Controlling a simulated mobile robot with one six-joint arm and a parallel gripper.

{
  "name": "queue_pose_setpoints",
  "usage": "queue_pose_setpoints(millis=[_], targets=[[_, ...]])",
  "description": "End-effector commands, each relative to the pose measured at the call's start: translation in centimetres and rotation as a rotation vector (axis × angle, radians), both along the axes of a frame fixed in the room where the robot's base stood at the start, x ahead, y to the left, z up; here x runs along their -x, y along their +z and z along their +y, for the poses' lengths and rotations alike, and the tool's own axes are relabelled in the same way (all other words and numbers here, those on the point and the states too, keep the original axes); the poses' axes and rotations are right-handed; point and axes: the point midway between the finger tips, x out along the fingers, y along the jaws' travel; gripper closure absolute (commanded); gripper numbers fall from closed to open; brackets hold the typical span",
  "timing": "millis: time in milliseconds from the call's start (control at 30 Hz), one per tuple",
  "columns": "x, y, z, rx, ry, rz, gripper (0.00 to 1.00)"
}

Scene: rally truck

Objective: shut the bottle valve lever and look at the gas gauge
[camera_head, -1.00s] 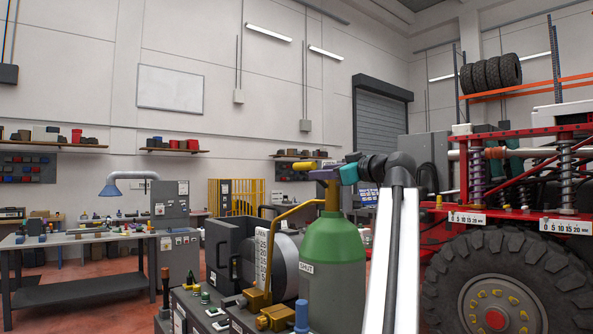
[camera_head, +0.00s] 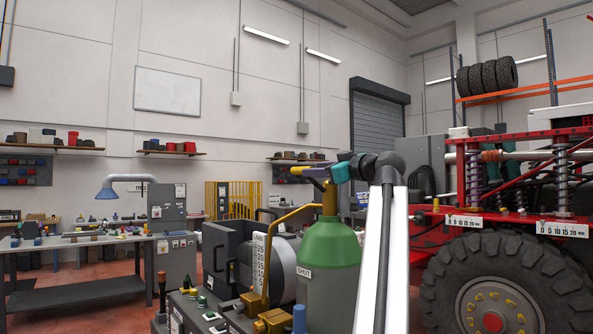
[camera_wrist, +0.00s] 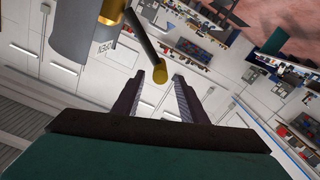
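The gas bottle (camera_head: 328,268) has a green shoulder and a grey body with a "SHUT" label, and stands upright in the middle of the head view. A dark lever with a yellow knob (camera_wrist: 160,72) shows in the wrist view, next to a brass valve part (camera_wrist: 112,10) and an upside-down "OPEN" label (camera_wrist: 104,47). My gripper (camera_wrist: 158,88) is open; the knob lies between the lines of its two fingers, near the tips. Contact cannot be told. In the head view my gripper (camera_head: 318,174) is level with the bottle top. A white numbered scale (camera_head: 261,265) stands left of the bottle.
A bent yellow pipe (camera_head: 297,214) runs left from the bottle top. A dark grey case (camera_head: 228,255) and brass fittings (camera_head: 272,320) sit beside the bottle. A red truck with a large tyre (camera_head: 450,270) stands right. A workbench (camera_head: 80,240) is at the left.

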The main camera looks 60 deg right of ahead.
Motion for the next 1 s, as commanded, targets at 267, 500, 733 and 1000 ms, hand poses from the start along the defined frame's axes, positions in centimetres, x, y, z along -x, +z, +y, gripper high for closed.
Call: queue_pose_setpoints(millis=[267,500,733,1000], targets=[[-3.9,0.2,-1.3,-0.001,0.002,0.000,0.61],[-7.1,0.2,-2.4,-0.001,0.001,0.001,0.61],[-9.2,0.1,-3.2,0.000,0.000,0.001,0.61],[-9.8,0.0,-3.4,0.000,-0.002,0.000,0.61]])
